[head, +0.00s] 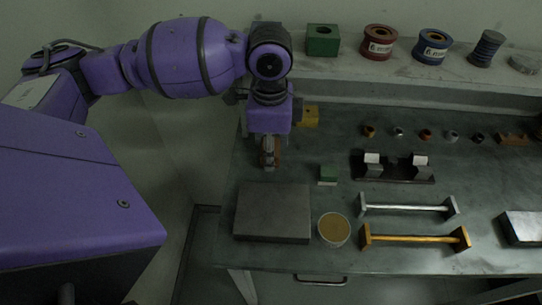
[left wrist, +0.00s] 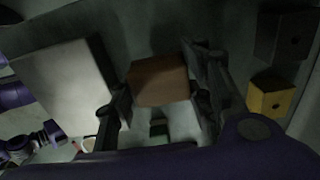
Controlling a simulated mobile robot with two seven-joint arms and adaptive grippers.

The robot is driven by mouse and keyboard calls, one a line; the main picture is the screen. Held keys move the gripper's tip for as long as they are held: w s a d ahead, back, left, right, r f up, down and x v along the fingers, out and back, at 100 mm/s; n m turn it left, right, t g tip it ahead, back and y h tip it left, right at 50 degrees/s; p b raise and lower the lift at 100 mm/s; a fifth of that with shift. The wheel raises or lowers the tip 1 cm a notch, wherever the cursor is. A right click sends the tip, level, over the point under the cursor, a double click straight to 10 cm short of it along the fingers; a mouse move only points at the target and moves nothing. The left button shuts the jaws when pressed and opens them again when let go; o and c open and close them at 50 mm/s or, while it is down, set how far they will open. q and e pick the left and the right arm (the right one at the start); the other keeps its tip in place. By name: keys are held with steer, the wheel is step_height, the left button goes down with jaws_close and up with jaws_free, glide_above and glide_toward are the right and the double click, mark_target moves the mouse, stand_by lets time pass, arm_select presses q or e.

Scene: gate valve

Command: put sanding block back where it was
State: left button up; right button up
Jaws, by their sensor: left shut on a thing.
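My left gripper (head: 268,160) points down over the left part of the workbench (head: 215,245), behind the grey plate. It is shut on a brown block, which I take to be the sanding block (left wrist: 160,82); the block sits between the two fingers in the left wrist view, where the gripper (left wrist: 163,100) also shows. In the head view the fingers hide most of the block, and only a brown edge shows. I cannot tell whether it touches the bench top. My right gripper is not in view.
A grey plate (head: 272,212) lies in front of the gripper. A yellow block (head: 309,116) stands just behind right, and a small green-topped block (head: 327,175) to the right. A round tin (head: 334,229), gauges and stands lie farther right. A shelf (head: 400,72) runs behind.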

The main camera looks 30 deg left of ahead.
arm_select(q)
step_height(320, 180, down, 3)
steer(key=shift+f, duration=0.1)
steer(key=shift+f, duration=0.15)
steer(key=o, duration=1.3)
step_height(320, 180, up, 12)
steer(key=shift+f+p, duration=0.2)
steer(key=shift+p, duration=0.35)
steer(key=shift+r, duration=0.4)
